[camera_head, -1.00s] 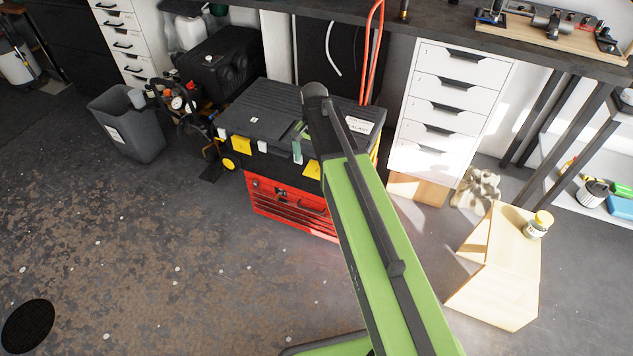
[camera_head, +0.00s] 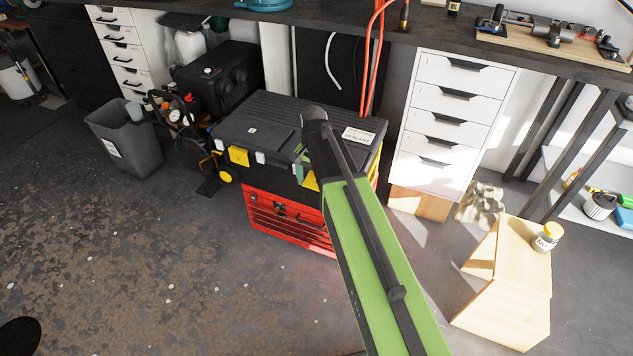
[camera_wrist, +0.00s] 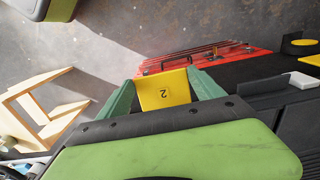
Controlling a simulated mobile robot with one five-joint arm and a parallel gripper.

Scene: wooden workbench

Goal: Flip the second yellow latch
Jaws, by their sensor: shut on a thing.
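The second yellow latch, marked 2, shows in the wrist view (camera_wrist: 165,92) and in part in the head view (camera_head: 311,181). It is on the front of a black toolbox (camera_head: 262,118), towards its right end. My gripper (camera_wrist: 163,86) has its green fingers on either side of the latch and is shut on it. In the head view my arm hides most of the gripper and part of the latch. Another yellow latch (camera_head: 238,156) is on the left of the toolbox front, beside a white clasp (camera_head: 260,157).
A red drawer chest (camera_head: 285,222) is under the toolbox. A grey bin (camera_head: 130,140) and a black machine (camera_head: 215,72) stand to the left.

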